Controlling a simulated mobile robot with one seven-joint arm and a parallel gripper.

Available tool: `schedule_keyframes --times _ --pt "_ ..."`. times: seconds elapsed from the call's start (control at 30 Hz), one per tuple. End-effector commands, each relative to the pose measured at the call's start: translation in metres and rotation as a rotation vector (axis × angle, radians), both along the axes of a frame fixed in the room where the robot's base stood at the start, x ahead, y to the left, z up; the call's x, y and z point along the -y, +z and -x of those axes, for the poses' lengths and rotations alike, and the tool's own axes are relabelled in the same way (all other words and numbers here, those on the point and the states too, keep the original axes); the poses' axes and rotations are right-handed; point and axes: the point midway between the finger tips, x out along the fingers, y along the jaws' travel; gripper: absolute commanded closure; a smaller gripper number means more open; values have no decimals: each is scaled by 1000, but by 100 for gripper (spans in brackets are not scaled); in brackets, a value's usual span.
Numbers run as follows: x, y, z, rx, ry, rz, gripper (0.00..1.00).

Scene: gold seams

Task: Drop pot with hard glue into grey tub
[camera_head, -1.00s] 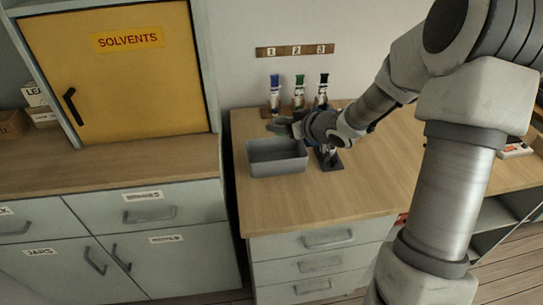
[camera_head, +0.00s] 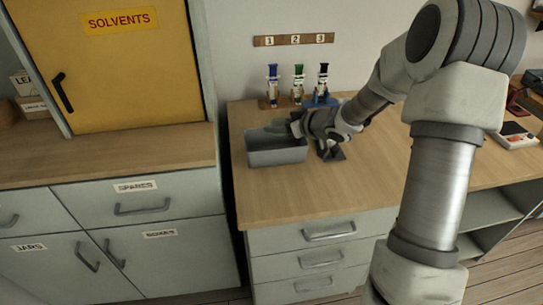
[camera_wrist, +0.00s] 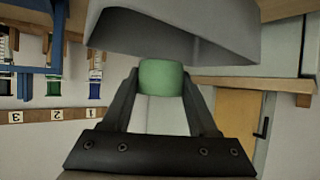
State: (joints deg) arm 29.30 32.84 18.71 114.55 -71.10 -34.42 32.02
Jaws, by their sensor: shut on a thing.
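The grey tub (camera_head: 278,156) stands on the wooden counter at the front left of the bottles. My gripper (camera_head: 276,127) is over the tub's back rim in the head view. In the wrist view my gripper (camera_wrist: 160,80) is shut on a green-topped pot (camera_wrist: 161,77), held between the two fingers. The tub's grey wall (camera_wrist: 185,38) shows just past the pot in that view. In the head view the pot is too small and dim to make out clearly. Its label is not readable.
Bottles with blue (camera_head: 272,85), green (camera_head: 298,84) and black (camera_head: 322,82) tops stand at the back under the numbered strip (camera_head: 293,40). A dark stand (camera_head: 330,151) is right of the tub. The counter's front (camera_head: 320,190) is clear.

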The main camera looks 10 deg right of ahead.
Motion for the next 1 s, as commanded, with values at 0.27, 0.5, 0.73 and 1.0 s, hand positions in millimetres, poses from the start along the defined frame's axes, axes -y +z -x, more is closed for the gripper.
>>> schedule_keyframes --times 0.27,0.5,0.73,1.0 --pt "0 -13 0 0 0 0 92" --pt "0 -12 0 0 0 0 33" --pt "0 -12 0 0 0 0 5" --pt "1 -10 2 0 -1 0 5"
